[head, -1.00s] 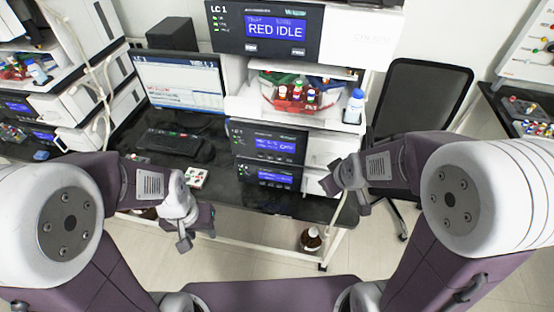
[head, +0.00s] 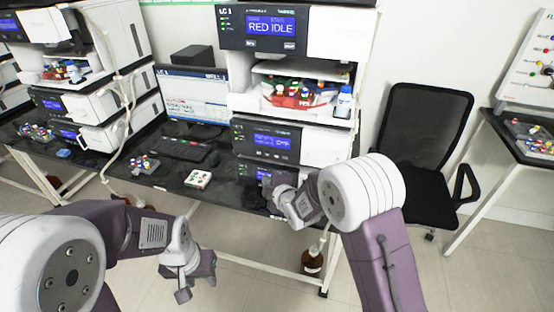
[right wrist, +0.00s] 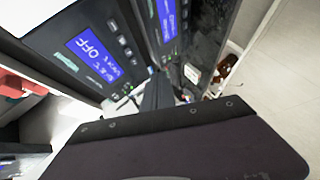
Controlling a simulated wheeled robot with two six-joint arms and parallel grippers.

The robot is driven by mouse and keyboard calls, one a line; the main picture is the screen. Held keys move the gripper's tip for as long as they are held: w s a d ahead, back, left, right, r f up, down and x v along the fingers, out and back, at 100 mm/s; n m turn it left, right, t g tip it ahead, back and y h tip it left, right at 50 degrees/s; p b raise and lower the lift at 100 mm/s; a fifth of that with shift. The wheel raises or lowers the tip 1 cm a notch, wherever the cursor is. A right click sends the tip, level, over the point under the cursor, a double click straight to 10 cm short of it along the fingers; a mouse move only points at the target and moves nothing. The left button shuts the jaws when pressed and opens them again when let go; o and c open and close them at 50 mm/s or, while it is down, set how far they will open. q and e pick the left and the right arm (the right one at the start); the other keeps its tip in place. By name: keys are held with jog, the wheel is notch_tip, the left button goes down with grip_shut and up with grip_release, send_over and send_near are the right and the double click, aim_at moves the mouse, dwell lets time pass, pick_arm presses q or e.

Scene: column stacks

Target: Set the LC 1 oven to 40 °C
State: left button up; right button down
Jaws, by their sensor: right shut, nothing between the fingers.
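The LC 1 stack stands at centre in the head view, its top module (head: 311,32) reading "RED IDLE". Below the vial shelf are a module with a blue display (head: 272,141) and a lower module whose display (head: 262,172) is partly hidden by my right arm. In the right wrist view one tilted blue display (right wrist: 95,55) reads "OFF"; a second display (right wrist: 167,18) is beside it. I cannot tell which is the oven's. My right gripper (right wrist: 158,92) is shut and empty, close to these panels. My left gripper (head: 192,280) hangs low, away from the stack; its jaws are unclear.
A monitor (head: 193,95) and keyboard (head: 182,149) stand left of the stack. A black chair (head: 425,130) is to the right. A brown bottle (head: 312,262) is below the bench. Another instrument stack (head: 105,85) stands at far left.

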jog(key=p, duration=0.2)
send_near(271, 157)
notch_tip(271, 157, down, 2)
jog(key=w+a, duration=0.2)
jog(key=a, duration=0.1)
jog(key=shift+w+d, duration=0.3)
jog(key=shift+d, duration=0.15)
dwell(1.6)
jog(key=shift+w+d, duration=0.1)
jog(key=shift+w, duration=0.3)
jog(key=shift+w+d, duration=0.1)
jog(key=shift+w, duration=0.25)
dwell(0.5)
jog(key=shift+s+a+b, duration=0.25)
jog(key=shift+s+b, duration=0.55)
